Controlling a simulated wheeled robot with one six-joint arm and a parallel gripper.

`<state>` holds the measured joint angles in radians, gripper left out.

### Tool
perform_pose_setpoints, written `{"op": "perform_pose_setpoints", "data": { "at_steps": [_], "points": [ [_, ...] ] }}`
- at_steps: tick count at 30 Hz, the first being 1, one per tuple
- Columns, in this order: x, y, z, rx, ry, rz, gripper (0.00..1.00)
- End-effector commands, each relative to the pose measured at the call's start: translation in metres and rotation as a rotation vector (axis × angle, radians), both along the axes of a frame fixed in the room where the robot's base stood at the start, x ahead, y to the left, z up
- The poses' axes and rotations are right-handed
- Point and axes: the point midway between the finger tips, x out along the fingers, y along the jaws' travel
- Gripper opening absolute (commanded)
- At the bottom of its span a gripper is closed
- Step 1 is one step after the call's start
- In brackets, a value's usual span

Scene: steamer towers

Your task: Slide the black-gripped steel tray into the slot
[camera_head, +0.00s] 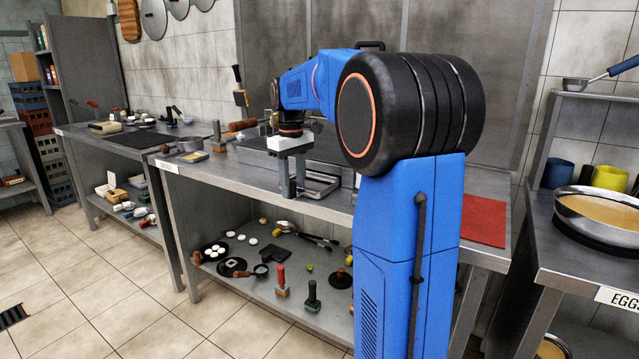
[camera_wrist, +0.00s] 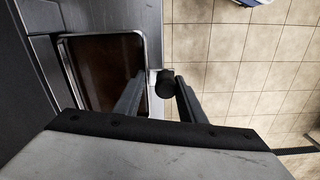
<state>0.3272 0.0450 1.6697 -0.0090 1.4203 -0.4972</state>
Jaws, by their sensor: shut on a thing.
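The steel tray (camera_wrist: 151,60) has a bright rim and a brown inside, and it lies at the left in the wrist view. Its black grip (camera_wrist: 166,84) sticks out from the near rim, between the fingers of my gripper (camera_wrist: 161,82). My gripper is shut on this grip. In the head view my gripper (camera_head: 293,188) points down at the front edge of the middle table. A steel frame, which seems to be the tray (camera_head: 322,189), shows just right of it. A low grey steel housing (camera_head: 256,158) stands behind; its slot opening is hidden from here.
The steel table (camera_head: 205,172) holds small tools at its left. Its lower shelf (camera_head: 325,317) carries eggs, pans and stamps. A red mat (camera_head: 484,221) lies at the right, partly behind my arm. The tiled floor (camera_wrist: 235,70) in front is clear.

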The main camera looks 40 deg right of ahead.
Motion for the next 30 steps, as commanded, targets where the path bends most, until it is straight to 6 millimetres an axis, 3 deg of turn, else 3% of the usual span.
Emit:
{"op": "perform_pose_setpoints", "data": {
  "at_steps": [30],
  "points": [
    [0.010,-0.027,0.000,0.000,0.000,0.000,0.01]
  ]
}}
